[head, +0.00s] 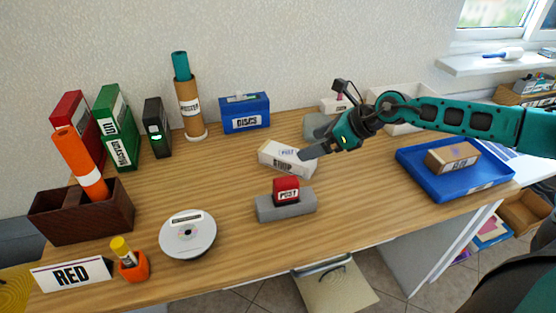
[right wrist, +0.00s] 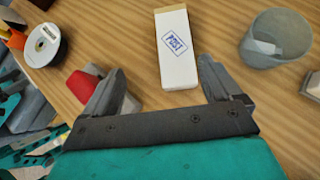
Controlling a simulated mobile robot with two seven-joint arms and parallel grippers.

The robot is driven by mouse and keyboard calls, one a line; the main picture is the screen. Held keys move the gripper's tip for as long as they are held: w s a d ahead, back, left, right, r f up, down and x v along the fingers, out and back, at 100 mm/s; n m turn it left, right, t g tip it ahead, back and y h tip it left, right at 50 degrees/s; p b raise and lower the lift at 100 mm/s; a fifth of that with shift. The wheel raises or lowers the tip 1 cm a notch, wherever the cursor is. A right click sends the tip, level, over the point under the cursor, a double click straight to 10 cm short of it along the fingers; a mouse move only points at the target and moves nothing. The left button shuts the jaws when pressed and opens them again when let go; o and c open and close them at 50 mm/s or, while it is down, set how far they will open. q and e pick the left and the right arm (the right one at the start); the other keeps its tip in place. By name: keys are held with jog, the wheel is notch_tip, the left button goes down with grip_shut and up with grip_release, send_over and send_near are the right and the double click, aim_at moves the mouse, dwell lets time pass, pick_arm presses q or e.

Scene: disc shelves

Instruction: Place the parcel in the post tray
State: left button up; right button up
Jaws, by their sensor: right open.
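A brown cardboard box (head: 453,156) with a white label lies in a blue tray (head: 412,157) at the right of the desk. A long white box (head: 285,156) with a blue-framed POST mark lies mid-desk; it also shows in the right wrist view (right wrist: 174,50), with a tan end. I cannot tell for certain which box is the parcel. My right gripper (head: 312,150) is open and empty by the white box's right end. In the right wrist view its fingers (right wrist: 157,72) are spread, with the box beyond and between them. My left gripper is not seen.
A red POST block (head: 287,190) sits on a grey base in front of the white box. A grey cup (right wrist: 276,38) stands near my right gripper. A white tray (head: 405,128) is behind my arm. Bare desk lies between the grey base and blue tray.

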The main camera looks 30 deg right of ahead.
aim_at(290, 153)
jog(key=shift+h, duration=0.5)
jog(key=w+f, duration=0.4)
jog(key=f, duration=0.1)
jog(key=shift+w+a+f, duration=0.1)
jog(key=shift+w+a, duration=0.05)
jog(key=shift+w, duration=0.1)
jog(key=shift+a+x, duration=0.2)
jog(key=shift+x, duration=2.55)
